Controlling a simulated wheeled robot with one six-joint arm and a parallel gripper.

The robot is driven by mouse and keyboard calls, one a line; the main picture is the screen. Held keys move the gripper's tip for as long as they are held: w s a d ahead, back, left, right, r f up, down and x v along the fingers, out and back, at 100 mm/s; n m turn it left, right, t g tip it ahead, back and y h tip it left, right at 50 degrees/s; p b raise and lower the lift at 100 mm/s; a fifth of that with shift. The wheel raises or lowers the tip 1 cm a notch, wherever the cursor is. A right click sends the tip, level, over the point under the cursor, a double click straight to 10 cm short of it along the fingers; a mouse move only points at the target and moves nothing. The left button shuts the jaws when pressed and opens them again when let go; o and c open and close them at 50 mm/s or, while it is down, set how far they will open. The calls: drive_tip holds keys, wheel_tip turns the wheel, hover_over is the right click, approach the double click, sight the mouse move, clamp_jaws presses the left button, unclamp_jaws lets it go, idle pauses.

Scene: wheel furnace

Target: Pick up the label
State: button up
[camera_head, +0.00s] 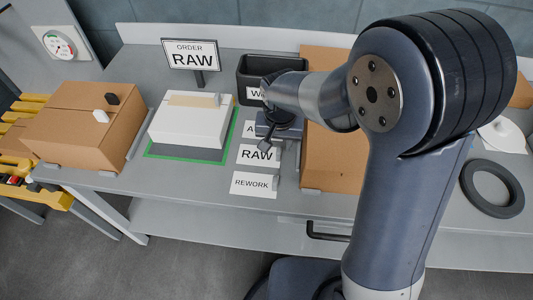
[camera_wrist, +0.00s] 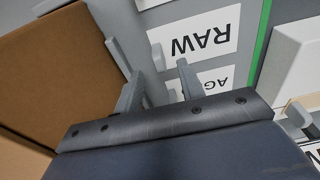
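Three white labels lie in a column on the grey bench. They are a RAW label (camera_head: 257,154), a REWORK label (camera_head: 253,184) nearer the front, and one partly hidden behind it starting with "A" (camera_head: 249,129). In the wrist view the RAW label (camera_wrist: 195,38) appears upside down with a small grey tab (camera_wrist: 158,57) at its edge. The "AG" label (camera_wrist: 212,81) lies partly behind my fingers. In the head view my gripper (camera_head: 266,142) is low over the labels.
A white box (camera_head: 190,122) stands in a green-edged area left of the labels. Cardboard boxes stand far left (camera_head: 82,125) and close right (camera_head: 335,160). A black bin (camera_head: 268,70) and an ORDER RAW sign (camera_head: 191,55) stand behind. A dark ring (camera_head: 468,188) lies right.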

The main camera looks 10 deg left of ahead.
sight(279, 149)
drive_tip(key=f, duration=0.4)
drive_tip(key=shift+w+f, duration=0.2)
drive_tip(key=shift+w, duration=0.2)
clamp_jaws()
